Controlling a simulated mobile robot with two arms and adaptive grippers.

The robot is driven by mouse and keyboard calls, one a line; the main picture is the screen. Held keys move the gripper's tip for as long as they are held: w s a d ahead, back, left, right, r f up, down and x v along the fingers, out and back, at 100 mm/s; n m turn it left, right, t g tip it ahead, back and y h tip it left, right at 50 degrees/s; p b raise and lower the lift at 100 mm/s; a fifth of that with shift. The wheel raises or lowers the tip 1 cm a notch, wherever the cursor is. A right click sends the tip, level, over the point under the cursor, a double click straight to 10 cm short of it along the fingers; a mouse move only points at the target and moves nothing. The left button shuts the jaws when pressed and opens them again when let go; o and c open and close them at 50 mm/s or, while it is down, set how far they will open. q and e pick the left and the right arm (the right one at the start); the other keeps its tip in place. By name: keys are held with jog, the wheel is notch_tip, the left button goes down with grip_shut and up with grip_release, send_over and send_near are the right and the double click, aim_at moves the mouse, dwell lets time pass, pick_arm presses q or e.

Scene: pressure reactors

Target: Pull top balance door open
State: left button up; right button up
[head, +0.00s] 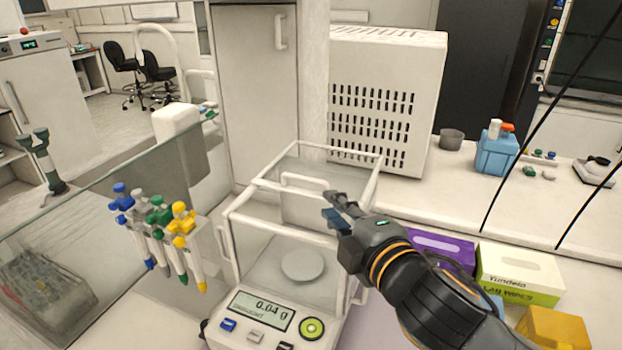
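The balance (262,322) stands on the bench at the middle, a white-framed glass box with a display reading 0.04 g. A round pan (303,265) shows inside it. Its top door has a white handle (304,181) on the glass top. My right gripper (333,205) comes in from the right and is over the right part of the balance top, to the right of the handle. Its fingers point left; whether they touch the balance I cannot tell. The gap between the fingers is not clear. My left gripper is not in view.
Several coloured pipettes (160,230) hang left of the balance, beside a glass panel. A white vented box (385,100) stands behind. A blue container (496,153) stands on the back bench.

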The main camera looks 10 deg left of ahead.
aim_at(306, 180)
jog(key=p+x, duration=0.1)
jog(key=x, duration=1)
jog(key=shift+d+p, duration=0.2)
jog(key=shift+p, duration=0.2)
jog(key=shift+c, duration=0.2)
grip_shut()
